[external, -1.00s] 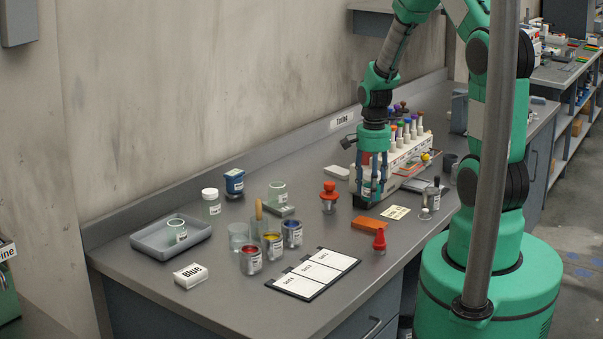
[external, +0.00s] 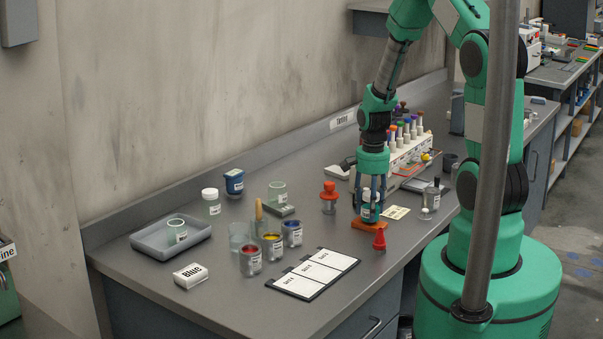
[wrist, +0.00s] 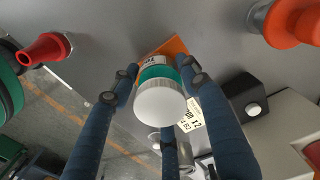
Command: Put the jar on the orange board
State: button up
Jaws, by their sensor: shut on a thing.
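The jar (wrist: 160,100) has a white lid, a teal band and a label. My gripper (external: 369,208) is shut on it, with its blue fingers around the jar's sides in the wrist view. In the external view the jar (external: 366,211) is upright at the orange board, partly hidden by the fingers. The orange board (external: 359,224) lies flat on the bench directly below the jar, and its corner (wrist: 174,46) shows behind the jar in the wrist view. I cannot tell whether the jar's base touches the board.
A red stoppered piece (external: 379,240) stands just in front of the board. An orange-topped jar (external: 329,198) stands to its left, and a printed card (external: 396,212) lies to its right. A rack of bottles (external: 403,152) stands behind.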

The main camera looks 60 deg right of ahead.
jog(key=shift+f, duration=0.3)
jog(key=shift+f, duration=0.15)
jog(key=o, duration=1.4)
jog(key=shift+c, duration=0.2)
notch_tip(320, 180, up, 12)
jog(key=shift+r+p, duration=0.15)
jog(key=shift+p, duration=0.55)
jog(key=shift+a+r, duration=0.1)
